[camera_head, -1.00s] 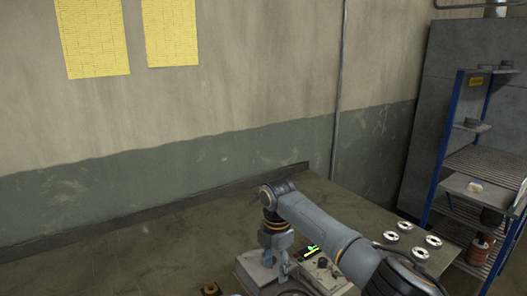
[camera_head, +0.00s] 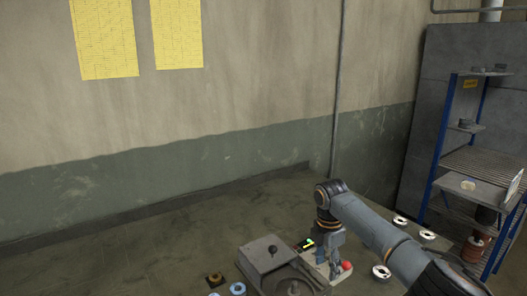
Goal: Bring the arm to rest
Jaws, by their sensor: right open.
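My right arm reaches in from the lower right. Its gripper (camera_head: 331,268) points down with its fingers apart and nothing seen between them. It hangs in front of a control panel beside a grey machine (camera_head: 258,262) with a dark knob; whether it touches the panel I cannot tell. A red button (camera_head: 346,265) shows just right of the fingers. Pale flap discs lie on the bench to the right: one near the fingers (camera_head: 381,272), others farther back (camera_head: 400,221) and (camera_head: 428,235). My forearm may hide another. My left gripper is out of view.
A small lit green display (camera_head: 306,243) is behind the gripper. A brown part (camera_head: 215,280) and a bluish ring (camera_head: 237,289) lie at the front. A blue-framed shelf rack (camera_head: 447,130) stands at the right. The bench's left side (camera_head: 130,265) is clear.

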